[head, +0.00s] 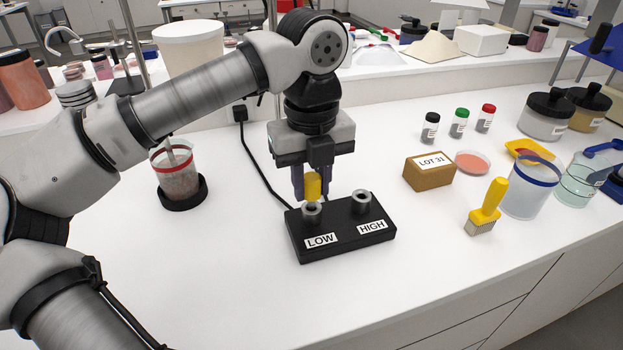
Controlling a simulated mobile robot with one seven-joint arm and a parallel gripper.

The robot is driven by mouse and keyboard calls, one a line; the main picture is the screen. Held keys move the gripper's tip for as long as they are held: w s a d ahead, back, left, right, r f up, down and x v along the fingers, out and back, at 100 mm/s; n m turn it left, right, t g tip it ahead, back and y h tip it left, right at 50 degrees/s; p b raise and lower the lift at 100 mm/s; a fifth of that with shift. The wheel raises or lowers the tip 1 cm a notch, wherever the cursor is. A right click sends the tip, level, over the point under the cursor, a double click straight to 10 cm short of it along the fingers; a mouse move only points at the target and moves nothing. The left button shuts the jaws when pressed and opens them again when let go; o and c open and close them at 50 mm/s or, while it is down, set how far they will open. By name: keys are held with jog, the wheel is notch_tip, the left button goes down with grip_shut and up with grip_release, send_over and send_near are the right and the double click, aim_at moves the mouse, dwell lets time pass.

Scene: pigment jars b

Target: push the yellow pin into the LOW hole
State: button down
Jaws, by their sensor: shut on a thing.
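The yellow pin (313,187) is upright between the fingers of my gripper (312,185), which is shut on it. The pin stands directly over the metal collar of the LOW hole (311,209), on the left side of the black block (345,242). Its lower end meets or nearly meets the collar; I cannot tell how deep it sits. The HIGH hole (362,200) to the right has a metal collar and looks empty. White labels LOW and HIGH are on the block.
A brown LOT 31 box (429,172), a pink dish (472,162) and a yellow brush (487,206) are right of the block. A beaker of reddish stuff (176,175) stands left on a black base. A black cable runs behind the block. The front bench is clear.

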aim_at(311, 177)
jog(key=shift+f+b, duration=0.8)
jog(key=shift+f, duration=0.1)
jog(key=c, duration=1.1)
grip_release()
jog(key=shift+r, duration=0.15)
notch_tip(311, 177, up, 14)
jog(key=shift+f, duration=0.15)
jog(key=shift+f, duration=0.1)
